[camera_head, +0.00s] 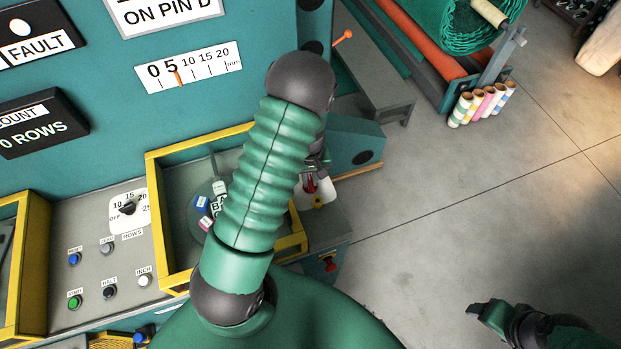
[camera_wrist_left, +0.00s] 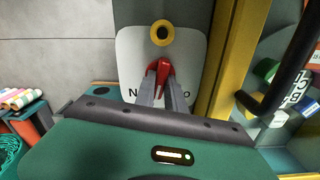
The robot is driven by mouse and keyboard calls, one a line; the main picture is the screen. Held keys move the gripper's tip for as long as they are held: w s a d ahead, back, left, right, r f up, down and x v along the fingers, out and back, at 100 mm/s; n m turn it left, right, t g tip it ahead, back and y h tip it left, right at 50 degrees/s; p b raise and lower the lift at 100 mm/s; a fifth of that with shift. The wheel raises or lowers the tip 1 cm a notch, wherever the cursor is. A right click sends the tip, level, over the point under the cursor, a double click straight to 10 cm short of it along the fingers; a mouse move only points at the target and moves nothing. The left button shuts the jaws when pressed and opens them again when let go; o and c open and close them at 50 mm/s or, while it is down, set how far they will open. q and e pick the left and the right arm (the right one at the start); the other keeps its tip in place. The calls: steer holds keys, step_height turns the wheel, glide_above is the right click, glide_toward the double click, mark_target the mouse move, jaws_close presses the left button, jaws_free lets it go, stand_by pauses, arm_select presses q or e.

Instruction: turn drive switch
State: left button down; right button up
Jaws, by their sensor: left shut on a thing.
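The drive switch is a red handle (camera_head: 310,184) on a white plate (camera_head: 326,184), right of the yellow-framed bay. My left gripper (camera_head: 316,166) reaches down to it, partly hidden behind my own green arm. In the left wrist view the two grey fingers (camera_wrist_left: 162,92) are shut on the red handle (camera_wrist_left: 161,69). A yellow ring (camera_wrist_left: 162,32) with a dark centre is on the white plate (camera_wrist_left: 133,52). The plate's lettering is mostly covered by the fingers. My right gripper (camera_head: 480,309) is at the lower right over bare floor; its jaw opening is unclear.
A yellow frame (camera_head: 158,215) stands left of the plate, with small labelled blocks (camera_head: 202,203) inside. A rotary knob (camera_head: 127,208) and several push buttons are on the grey panel. A red button (camera_head: 329,264) is below the plate. The floor (camera_head: 430,220) at right is clear.

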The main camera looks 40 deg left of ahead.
mark_target(311, 180)
arm_select(q)
steer(key=n, duration=0.5)
steer(key=shift+r+n, duration=0.15)
steer(key=shift+n, duration=0.15)
steer(key=n+p, duration=0.1)
steer(key=n, duration=0.4)
steer(key=shift+w+p, duration=0.1)
steer(key=shift+p, duration=0.2)
steer(key=shift+n, duration=0.4)
steer(key=c, duration=1.6)
jaws_free()
steer(key=shift+o, duration=1)
steer(key=shift+d, duration=0.15)
step_height(311, 180, up, 17)
steer(key=b, duration=0.2)
steer(key=shift+f, duration=0.2)
